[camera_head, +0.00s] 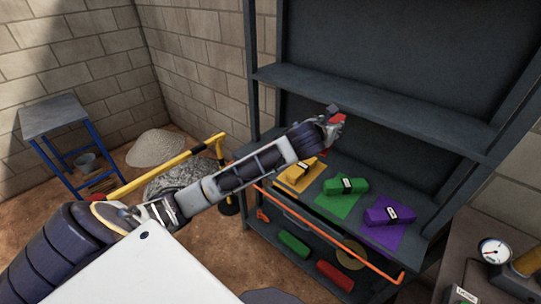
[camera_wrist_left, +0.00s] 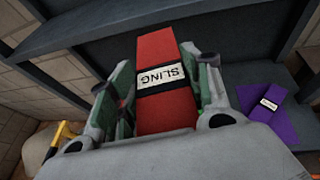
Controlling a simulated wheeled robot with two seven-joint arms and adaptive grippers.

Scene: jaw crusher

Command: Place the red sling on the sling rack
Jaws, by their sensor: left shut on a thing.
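The red sling (camera_wrist_left: 155,50) with its white SLING label is between the fingers of my left gripper (camera_wrist_left: 165,88) in the left wrist view. In the head view my left gripper (camera_head: 330,132) is over the left part of the middle shelf, and a little of the red sling (camera_head: 339,118) shows at its tip. The grey sling rack (camera_head: 370,105) holds a yellow sling (camera_head: 299,173), a green sling (camera_head: 340,185) and a purple sling (camera_head: 384,213), each on a mat of its own colour. My arm hides the shelf left of the yellow mat.
An upper shelf edge (camera_head: 400,115) runs just above and behind the gripper. An orange bar (camera_head: 335,238) crosses the rack's front. Green and red items lie on the bottom shelf (camera_head: 265,232). A pressure gauge (camera_head: 494,251) stands at right, a blue-legged table (camera_head: 55,115) at left.

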